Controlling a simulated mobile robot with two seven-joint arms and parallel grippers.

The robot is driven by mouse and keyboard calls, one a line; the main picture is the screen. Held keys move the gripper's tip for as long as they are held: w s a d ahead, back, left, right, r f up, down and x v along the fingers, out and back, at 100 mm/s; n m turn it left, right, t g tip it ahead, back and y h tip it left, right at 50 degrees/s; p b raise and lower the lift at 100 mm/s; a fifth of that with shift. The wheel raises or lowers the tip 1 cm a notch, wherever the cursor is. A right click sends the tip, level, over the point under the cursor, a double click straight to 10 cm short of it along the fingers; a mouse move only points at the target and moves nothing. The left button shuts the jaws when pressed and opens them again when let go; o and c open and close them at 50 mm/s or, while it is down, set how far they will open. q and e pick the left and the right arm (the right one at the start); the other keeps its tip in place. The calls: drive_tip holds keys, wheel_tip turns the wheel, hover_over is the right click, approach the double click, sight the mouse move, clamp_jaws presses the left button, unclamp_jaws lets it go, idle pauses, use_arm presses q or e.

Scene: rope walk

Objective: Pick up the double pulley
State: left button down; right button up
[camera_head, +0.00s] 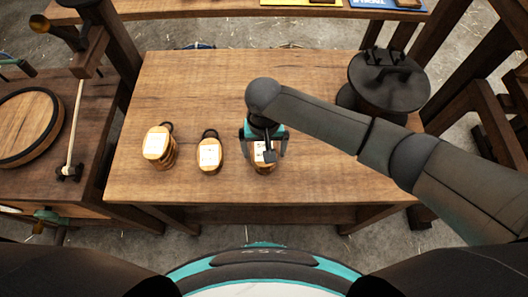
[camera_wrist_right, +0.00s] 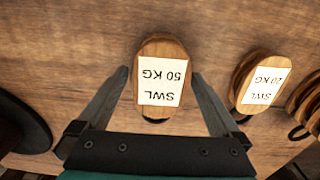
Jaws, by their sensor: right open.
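Three wooden pulley blocks with white labels stand in a row on the table. The right one (camera_head: 262,168), labelled SWL 50 KG in the wrist view (camera_wrist_right: 159,42), is under my right gripper (camera_head: 265,152). That gripper is open, its fingers on either side of this block, with gaps visible in the wrist view (camera_wrist_right: 160,76). The middle block (camera_head: 209,154) is labelled SWL 20 KG in the wrist view (camera_wrist_right: 245,90). The left block (camera_head: 159,146) looks thickest, with several layers. I cannot tell for sure which is the double pulley. My left gripper is not in view.
The wooden table (camera_head: 200,90) is clear behind the blocks. A dark round drum-like thing (camera_head: 400,90) stands at its back right. A bench with a round wooden disc (camera_head: 28,125) is at left. A shelf (camera_head: 190,10) runs along the back.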

clamp_jaws()
idle(0.8)
